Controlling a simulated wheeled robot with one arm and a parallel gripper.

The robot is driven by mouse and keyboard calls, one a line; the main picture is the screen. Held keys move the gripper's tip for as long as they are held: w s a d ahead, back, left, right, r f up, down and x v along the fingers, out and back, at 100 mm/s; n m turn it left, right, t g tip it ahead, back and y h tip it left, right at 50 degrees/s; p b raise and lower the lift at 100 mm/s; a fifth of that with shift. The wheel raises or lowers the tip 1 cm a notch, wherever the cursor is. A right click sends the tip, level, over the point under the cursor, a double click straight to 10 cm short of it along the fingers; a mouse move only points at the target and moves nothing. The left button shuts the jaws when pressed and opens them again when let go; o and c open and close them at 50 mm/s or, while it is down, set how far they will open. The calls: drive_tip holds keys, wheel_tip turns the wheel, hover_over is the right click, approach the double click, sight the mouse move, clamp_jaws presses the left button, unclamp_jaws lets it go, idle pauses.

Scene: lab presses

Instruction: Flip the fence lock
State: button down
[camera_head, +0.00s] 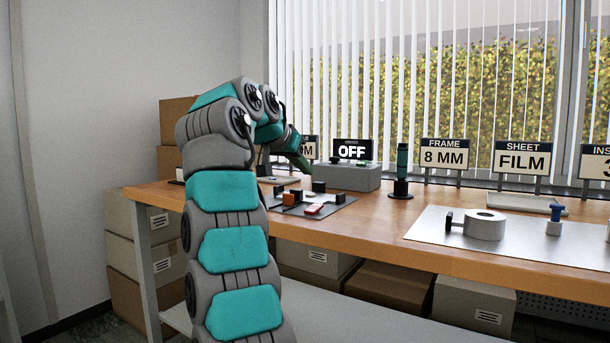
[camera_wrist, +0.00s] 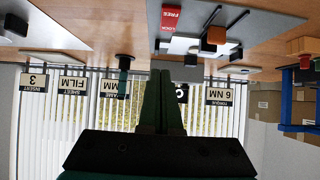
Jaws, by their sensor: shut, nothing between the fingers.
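The wrist view is upside down. The fence lock is a red tab marked FREE and LOCK (camera_wrist: 171,20) at the top of the wrist view. In the head view a small red piece (camera_head: 314,209) lies at the front of a dark grey plate (camera_head: 337,208).
An orange-brown block (camera_head: 290,198) and a black block (camera_head: 319,186) stand on the plate. A grey box (camera_head: 347,177) sits behind under the OFF sign (camera_head: 352,150).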

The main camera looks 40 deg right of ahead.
hover_over(318, 207)
drive_tip(key=a, duration=0.1)
drive_tip(key=f, duration=0.4)
drive_tip(key=shift+s+a, duration=0.2)
drive_tip(key=shift+s, duration=0.1)
drive_tip(key=f, duration=0.1)
drive_tip(key=b, duration=0.1)
drive_tip(key=f, duration=0.1)
drive_tip(key=shift+w+d+f, duration=0.25)
drive_tip(key=shift+d+f, duration=0.05)
drive_tip(key=shift+d, duration=0.05)
drive_tip(key=shift+d+f+b, duration=0.25)
drive_tip(key=shift+f+b, duration=0.25)
drive_tip(key=shift+f, duration=0.4)
